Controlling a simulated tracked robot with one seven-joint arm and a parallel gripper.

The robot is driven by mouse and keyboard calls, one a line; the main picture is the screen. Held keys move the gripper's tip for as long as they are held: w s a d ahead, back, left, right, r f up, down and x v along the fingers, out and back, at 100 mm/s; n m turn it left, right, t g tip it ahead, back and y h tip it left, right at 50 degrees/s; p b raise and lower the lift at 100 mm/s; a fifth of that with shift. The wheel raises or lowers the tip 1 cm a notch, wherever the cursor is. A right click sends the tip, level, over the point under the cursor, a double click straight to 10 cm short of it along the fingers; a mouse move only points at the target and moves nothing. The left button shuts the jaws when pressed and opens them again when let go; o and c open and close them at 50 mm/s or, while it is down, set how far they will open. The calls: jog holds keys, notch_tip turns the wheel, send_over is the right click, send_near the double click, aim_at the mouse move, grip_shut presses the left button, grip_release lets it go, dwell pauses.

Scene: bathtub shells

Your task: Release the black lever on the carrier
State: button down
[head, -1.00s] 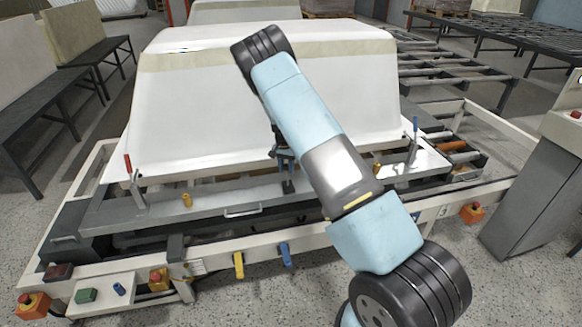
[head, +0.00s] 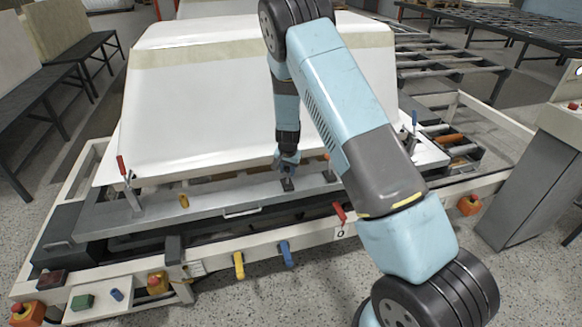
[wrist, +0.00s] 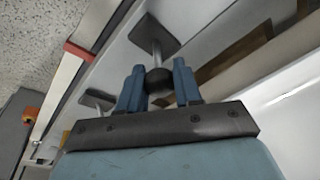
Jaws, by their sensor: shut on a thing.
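The carrier is a low metal frame (head: 215,203) along the front of a white bathtub shell (head: 200,100). My gripper (head: 288,160) is low over the carrier's front plate, near the middle of the shell's lower edge. In the wrist view my gripper (wrist: 159,80) is shut with its two blue fingers on either side of the black lever's round knob (wrist: 158,84). The lever's pale rod runs from the knob to a dark base plate (wrist: 156,36). In the head view the dark base (head: 287,185) shows just below my fingers, and the knob is hidden.
Red-handled (head: 121,166) and blue-handled (head: 414,119) clamps stand at the carrier's ends. A red-handled lever (head: 339,212) is on the front rail, with yellow (head: 239,265) and blue (head: 287,254) handles. A grey control cabinet (head: 530,180) stands at right.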

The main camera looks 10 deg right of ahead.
jog(key=shift+s+d+f, duration=0.15)
jog(key=shift+s, duration=0.35)
jog(key=shift+s+d+f, duration=0.1)
jog(key=shift+s+f, duration=0.1)
jog(key=shift+s, duration=0.35)
jog(key=shift+s+d+f, duration=0.15)
jog(key=shift+s, duration=0.35)
jog(key=c, duration=0.8)
grip_release()
jog(key=shift+a, duration=0.1)
jog(key=shift+c, duration=0.2)
jog(key=shift+w, duration=0.1)
jog(key=v, duration=1.3)
jog(key=shift+r, duration=0.35)
